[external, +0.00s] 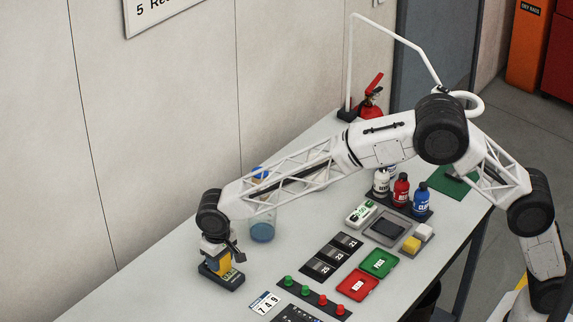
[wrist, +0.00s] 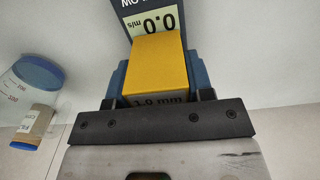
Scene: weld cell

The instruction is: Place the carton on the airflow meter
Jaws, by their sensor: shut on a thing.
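The carton (external: 224,264) is a small box with a yellow face, held low at the left end of the bench. In the wrist view the carton (wrist: 155,62) has a grey printed side facing the camera, its text partly covered. My gripper (wrist: 157,95) is shut on it. The airflow meter (external: 231,281) is a dark blue-grey device directly under the carton. Its display (wrist: 155,25) reads 0.0 m/s beyond the carton. The carton covers much of the meter, and I cannot tell whether they touch.
A clear vessel with blue contents (external: 262,232) stands behind my gripper. The bench left of the meter is clear.

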